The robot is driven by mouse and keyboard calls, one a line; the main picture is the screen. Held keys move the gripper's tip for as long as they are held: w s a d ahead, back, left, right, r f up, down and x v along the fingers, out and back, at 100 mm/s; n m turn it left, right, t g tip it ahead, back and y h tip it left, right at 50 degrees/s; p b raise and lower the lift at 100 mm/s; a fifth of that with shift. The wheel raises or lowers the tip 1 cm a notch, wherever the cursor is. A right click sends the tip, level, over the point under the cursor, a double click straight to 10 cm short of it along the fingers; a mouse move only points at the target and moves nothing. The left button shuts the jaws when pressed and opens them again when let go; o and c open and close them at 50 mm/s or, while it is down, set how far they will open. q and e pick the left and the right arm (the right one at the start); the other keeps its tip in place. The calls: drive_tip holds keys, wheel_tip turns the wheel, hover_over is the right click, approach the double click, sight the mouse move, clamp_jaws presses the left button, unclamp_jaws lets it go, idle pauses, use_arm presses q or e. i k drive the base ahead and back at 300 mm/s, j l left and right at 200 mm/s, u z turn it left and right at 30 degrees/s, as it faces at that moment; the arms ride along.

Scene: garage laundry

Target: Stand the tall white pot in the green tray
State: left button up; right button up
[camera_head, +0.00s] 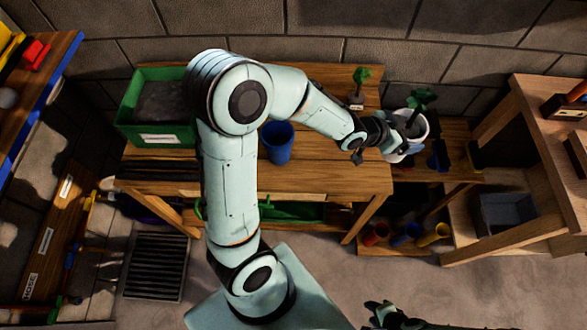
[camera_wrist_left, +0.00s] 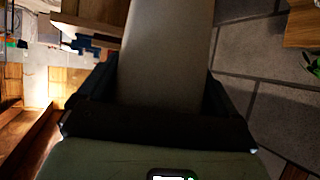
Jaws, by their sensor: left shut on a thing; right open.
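The tall white pot (camera_head: 419,132) holds a leafy green plant and is just past the right end of the wooden bench. My left gripper (camera_head: 388,138) is shut on the pot's left side. In the left wrist view, the pot (camera_wrist_left: 165,50) fills the space between the fingers, its far end out of frame. A shallow green tray (camera_head: 290,212) shows under the bench's front edge, partly hidden by my left arm. My right gripper (camera_head: 388,315) is open and empty at the bottom edge, partly cut off.
A deep green box (camera_head: 158,132) of dark soil stands at the bench's left end. A blue pot (camera_head: 278,143) and a small seedling (camera_head: 357,97) are on the bench (camera_head: 330,182). Red, blue and yellow pots (camera_head: 428,236) stand low at right.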

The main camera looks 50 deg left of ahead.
sight(292, 204)
drive_tip(key=k, duration=0.5)
drive_tip(key=k+u, duration=0.15)
drive_tip(key=u, duration=0.85)
drive_tip(key=l+u, duration=0.2)
drive_tip(key=u, duration=0.15)
drive_tip(key=l+u, duration=0.2)
drive_tip(key=u, duration=0.15)
drive_tip(key=l, duration=0.4)
drive_tip(key=k+l, duration=0.1)
drive_tip(key=l, duration=0.3)
